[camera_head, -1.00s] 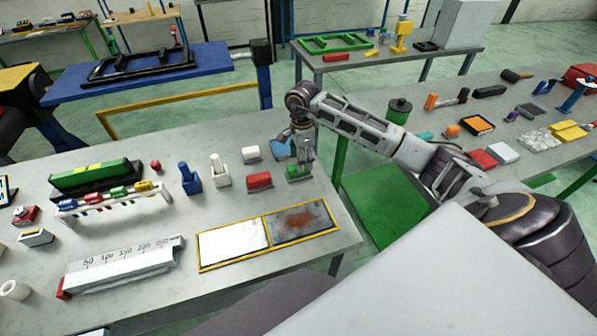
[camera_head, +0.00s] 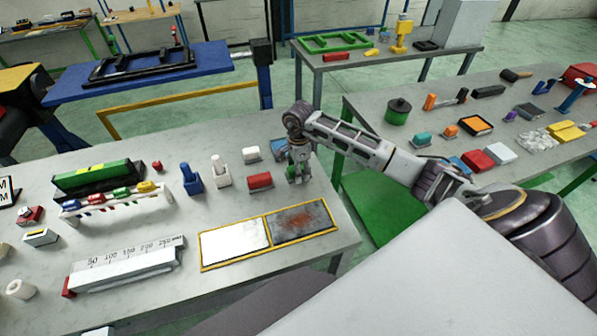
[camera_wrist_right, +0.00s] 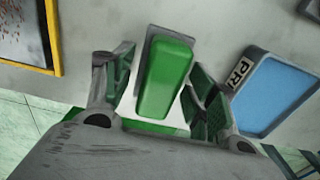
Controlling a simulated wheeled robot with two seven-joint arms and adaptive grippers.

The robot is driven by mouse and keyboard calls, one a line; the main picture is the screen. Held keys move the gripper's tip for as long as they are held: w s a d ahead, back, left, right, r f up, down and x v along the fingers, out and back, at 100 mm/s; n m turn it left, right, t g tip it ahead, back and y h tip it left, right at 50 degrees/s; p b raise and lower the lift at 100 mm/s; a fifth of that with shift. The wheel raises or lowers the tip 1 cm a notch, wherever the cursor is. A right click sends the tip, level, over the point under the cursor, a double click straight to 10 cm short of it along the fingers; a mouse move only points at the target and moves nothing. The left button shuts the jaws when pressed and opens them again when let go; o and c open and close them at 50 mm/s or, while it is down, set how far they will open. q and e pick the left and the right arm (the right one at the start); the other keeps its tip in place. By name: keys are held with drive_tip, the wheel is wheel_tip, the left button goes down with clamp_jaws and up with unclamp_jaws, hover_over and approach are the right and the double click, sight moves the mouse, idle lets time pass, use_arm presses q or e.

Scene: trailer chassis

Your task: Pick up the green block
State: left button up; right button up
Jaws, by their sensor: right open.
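The green block (camera_wrist_right: 163,78) is upright in the right wrist view, with rounded edges and a grey piece along its back and left side. My right gripper (camera_wrist_right: 164,84) is open, with one finger on each side of the block and a visible gap to it. In the head view my right gripper (camera_head: 298,178) is at the table's right edge, over the block, and hides most of it. My left gripper is not in view.
A red block (camera_head: 260,181) and a blue-screened device (camera_wrist_right: 275,92) are close beside the gripper. A white-and-rust panel with a yellow frame (camera_head: 269,236) lies in front. The table's right edge is close.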

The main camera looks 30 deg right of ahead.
drive_tip(key=shift+c, duration=0.2)
drive_tip(key=c, duration=1.2)
drive_tip(key=shift+o, duration=0.2)
drive_tip(key=shift+r, duration=0.15)
drive_tip(key=shift+r+b, duration=0.85)
drive_tip(key=shift+r, duration=4.05)
